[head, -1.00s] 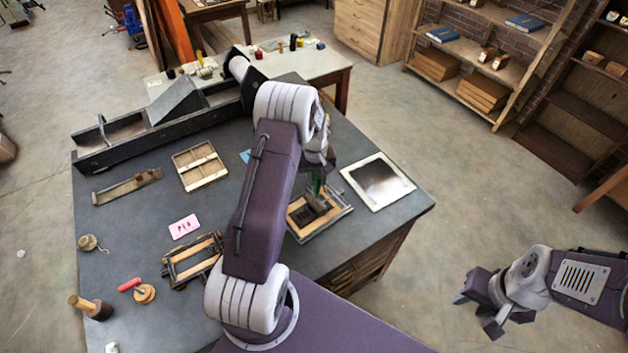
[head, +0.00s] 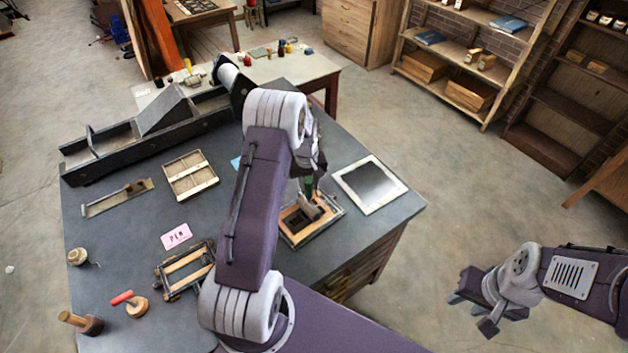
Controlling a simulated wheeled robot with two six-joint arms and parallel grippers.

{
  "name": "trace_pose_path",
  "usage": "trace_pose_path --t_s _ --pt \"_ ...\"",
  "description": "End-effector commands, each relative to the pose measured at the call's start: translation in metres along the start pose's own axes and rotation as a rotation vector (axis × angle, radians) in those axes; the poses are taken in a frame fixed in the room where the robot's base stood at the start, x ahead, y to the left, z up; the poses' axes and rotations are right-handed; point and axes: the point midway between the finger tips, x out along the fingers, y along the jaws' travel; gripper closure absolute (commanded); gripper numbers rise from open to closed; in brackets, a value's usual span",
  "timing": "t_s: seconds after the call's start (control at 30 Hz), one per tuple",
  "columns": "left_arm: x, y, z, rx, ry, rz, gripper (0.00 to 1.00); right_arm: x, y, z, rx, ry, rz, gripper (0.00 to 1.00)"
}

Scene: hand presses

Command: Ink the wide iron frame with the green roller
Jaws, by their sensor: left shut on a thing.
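The green roller (head: 308,186) shows as a green handle in my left gripper (head: 311,176), which is shut on it and partly hidden by my arm. Its dark lower end is over one iron frame (head: 328,230), which has wooden strips and a dark block inside. I cannot tell whether the roller touches the block. A second iron frame (head: 203,257) with wooden bars lies to the left, apart from my gripper. From this view I cannot be sure which frame is the wide one. My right gripper (head: 474,307) is open and empty, off the table over the floor.
A pale-edged ink slab (head: 394,195) with a dark smear lies right of the roller. A pink card (head: 175,236), a wooden type tray (head: 190,175), a red-handled tool (head: 130,303) and a long press bed (head: 110,165) are on the dark table (head: 130,218).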

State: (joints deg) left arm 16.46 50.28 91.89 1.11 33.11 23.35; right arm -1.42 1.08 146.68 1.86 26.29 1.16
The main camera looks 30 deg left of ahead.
Motion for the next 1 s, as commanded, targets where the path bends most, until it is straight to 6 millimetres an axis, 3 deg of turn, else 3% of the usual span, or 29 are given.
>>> trace_pose_path --t_s 0.27,0.6,1.0 --pt "-0.001 -0.006 0.003 0.000 0.001 0.000 1.00 0.000 0.000 0.000 0.000 0.000 0.000 0.64" --pt "-0.004 -0.034 0.017 0.000 -0.001 -0.001 1.00 -0.002 0.000 0.000 0.000 0.000 0.000 0.64" --pt "-0.005 -0.049 0.025 -0.001 -0.001 0.000 1.00 -0.001 0.000 0.000 0.000 0.000 0.000 0.64"
